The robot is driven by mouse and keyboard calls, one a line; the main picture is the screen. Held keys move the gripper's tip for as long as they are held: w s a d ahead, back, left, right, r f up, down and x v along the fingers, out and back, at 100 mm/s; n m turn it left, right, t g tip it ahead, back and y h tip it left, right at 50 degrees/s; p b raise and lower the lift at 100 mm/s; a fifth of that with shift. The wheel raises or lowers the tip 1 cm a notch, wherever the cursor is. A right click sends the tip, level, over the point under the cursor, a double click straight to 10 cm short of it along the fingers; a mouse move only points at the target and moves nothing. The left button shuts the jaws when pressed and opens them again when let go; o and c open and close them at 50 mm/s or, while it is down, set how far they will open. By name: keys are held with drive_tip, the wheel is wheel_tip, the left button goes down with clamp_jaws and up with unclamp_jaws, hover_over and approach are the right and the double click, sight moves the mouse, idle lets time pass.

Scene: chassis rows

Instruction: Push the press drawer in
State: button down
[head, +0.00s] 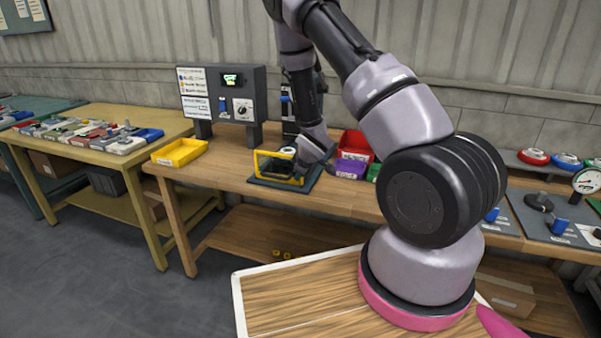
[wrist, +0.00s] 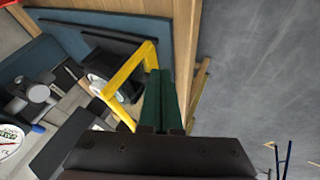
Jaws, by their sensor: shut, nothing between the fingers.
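The press (head: 290,178) sits on a blue-grey base plate on the wooden workbench, with a yellow frame (head: 262,163) at its front. In the wrist view the yellow frame (wrist: 128,68) stands over dark flat plates (wrist: 100,42), which look like the drawer. My gripper (wrist: 162,82) is shut and empty, its green fingers together right beside the yellow frame. I cannot tell whether they touch it. In the head view my wrist hides part of the press and the fingers are hard to make out.
A yellow bin (head: 180,152) stands left of the press; a purple bin (head: 347,169) and a red bin (head: 355,144) stand right. A grey control box (head: 222,92) rises behind. Open floor (wrist: 260,60) lies beyond the bench edge.

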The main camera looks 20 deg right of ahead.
drive_tip(key=shift+w+d+r, duration=0.1)
drive_tip(key=shift+w+d, duration=0.8)
drive_tip(key=shift+w, duration=0.2)
